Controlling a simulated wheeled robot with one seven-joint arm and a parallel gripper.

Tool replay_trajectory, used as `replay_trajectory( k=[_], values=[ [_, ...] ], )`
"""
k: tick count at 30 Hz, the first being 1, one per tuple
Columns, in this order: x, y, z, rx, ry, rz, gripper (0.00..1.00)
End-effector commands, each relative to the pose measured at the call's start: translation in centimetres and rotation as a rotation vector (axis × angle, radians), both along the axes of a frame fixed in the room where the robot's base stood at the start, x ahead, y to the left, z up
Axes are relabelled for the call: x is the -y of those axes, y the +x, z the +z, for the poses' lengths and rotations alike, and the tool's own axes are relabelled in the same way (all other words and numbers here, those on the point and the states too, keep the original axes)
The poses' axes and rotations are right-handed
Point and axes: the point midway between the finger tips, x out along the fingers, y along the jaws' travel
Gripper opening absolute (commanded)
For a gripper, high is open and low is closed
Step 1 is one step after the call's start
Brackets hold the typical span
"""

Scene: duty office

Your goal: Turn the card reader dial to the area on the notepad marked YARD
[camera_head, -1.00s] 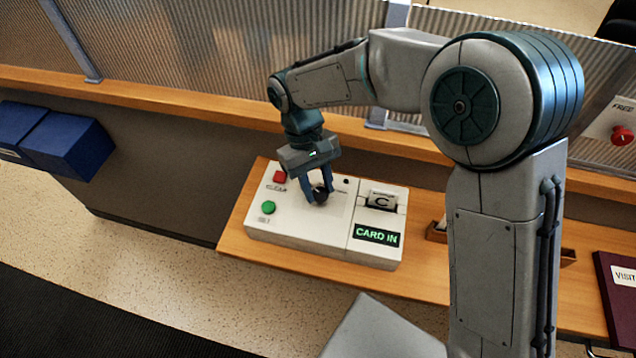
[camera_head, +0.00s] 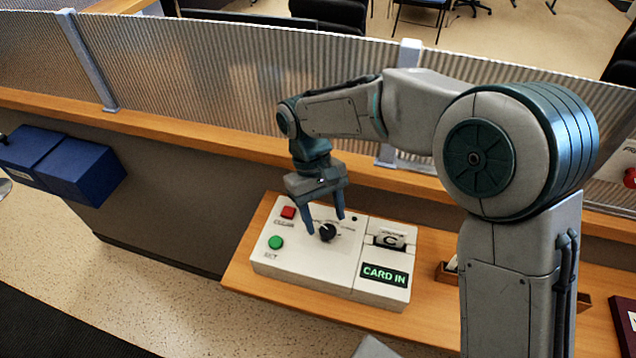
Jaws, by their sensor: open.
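The card reader (camera_head: 300,272) is a white box on the wooden counter. Its black dial (camera_head: 327,232) has a light pointer mark and small labels around it, too small to read. A card marked C (camera_head: 391,240) sits in the slot at the right, above a green CARD IN display (camera_head: 384,276). A red CLEAR button (camera_head: 288,212) and a green SET button (camera_head: 276,242) are on the left. My gripper (camera_head: 325,226) is open, its fingers pointing down just above and either side of the dial, apparently not gripping it. I see no notepad.
Blue boxes (camera_head: 80,172) hang at the left on the counter front. A ribbed screen (camera_head: 230,65) stands behind the wooden ledge (camera_head: 190,137). A small wooden tray (camera_head: 447,272) is right of the reader, partly behind my arm. A dark red book (camera_head: 624,318) lies at the far right.

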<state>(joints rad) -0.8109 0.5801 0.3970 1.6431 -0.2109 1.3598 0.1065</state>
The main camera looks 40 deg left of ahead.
Motion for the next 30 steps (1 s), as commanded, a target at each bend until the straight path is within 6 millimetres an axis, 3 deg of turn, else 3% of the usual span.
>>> replay_trajectory(
  k=[9,15,21,30],
  values=[
    [-2.5,1.0,6.3,0.001,0.005,0.002,0.54],
    [-3.6,1.5,9.2,0.001,0.004,0.002,0.54],
    [-4.1,1.7,10.7,0.001,0.002,0.002,0.54],
    [-4.2,1.7,11.0,0.001,0.001,0.001,0.54]
  ],
)
